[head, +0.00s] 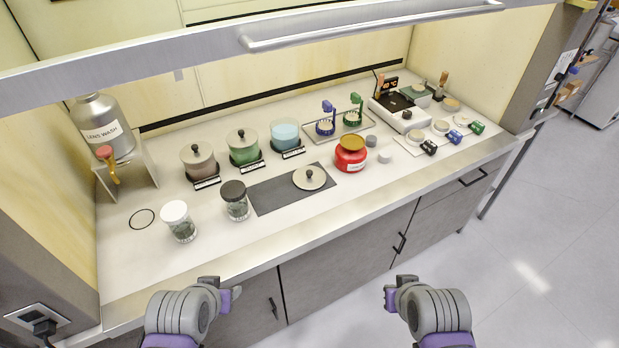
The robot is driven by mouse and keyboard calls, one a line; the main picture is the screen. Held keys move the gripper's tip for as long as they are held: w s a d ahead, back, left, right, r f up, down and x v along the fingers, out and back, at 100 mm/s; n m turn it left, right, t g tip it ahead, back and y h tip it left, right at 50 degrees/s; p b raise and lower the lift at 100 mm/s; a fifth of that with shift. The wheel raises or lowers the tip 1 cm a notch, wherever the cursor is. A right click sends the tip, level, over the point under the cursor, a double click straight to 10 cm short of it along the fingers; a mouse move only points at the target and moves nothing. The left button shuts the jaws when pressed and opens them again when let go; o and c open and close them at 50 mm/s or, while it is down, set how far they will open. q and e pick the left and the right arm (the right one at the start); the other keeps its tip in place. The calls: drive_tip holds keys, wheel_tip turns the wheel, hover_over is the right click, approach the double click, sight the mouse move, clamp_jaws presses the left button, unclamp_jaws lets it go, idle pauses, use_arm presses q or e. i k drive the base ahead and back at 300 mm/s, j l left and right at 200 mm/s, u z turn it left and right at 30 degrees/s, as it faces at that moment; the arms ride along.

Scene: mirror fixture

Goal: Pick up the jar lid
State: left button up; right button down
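A round, pale metallic jar lid with a dark knob (310,178) lies knob up on the right part of a dark grey mat (270,197). An open jar with light blue contents (285,137) stands behind the mat without a lid. My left gripper (231,298) is in front of the counter at the lower left, well short of the lid. My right gripper (391,297) is in front of the counter at the lower right, also apart from it. Both seem to hold nothing; their finger gaps are too small and turned away to judge.
Two lidded jars, brown (199,163) and green (243,148), stand behind the mat. A dark-capped glass jar (235,203) touches or nears its left edge; a white-capped one (178,222) is further left. A red jar (350,156) stands right of the lid. A metal rail (370,25) crosses above.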

sight(306, 177)
drive_tip(key=i+l+u, duration=0.1)
drive_tip(key=i+l, duration=0.35)
drive_tip(key=i+l+u, duration=0.1)
drive_tip(key=i+l, duration=0.35)
drive_tip(key=l, duration=0.25)
drive_tip(key=l+u, duration=0.1)
drive_tip(key=u, duration=1.7)
drive_tip(key=i+l, duration=0.05)
drive_tip(key=l, duration=0.05)
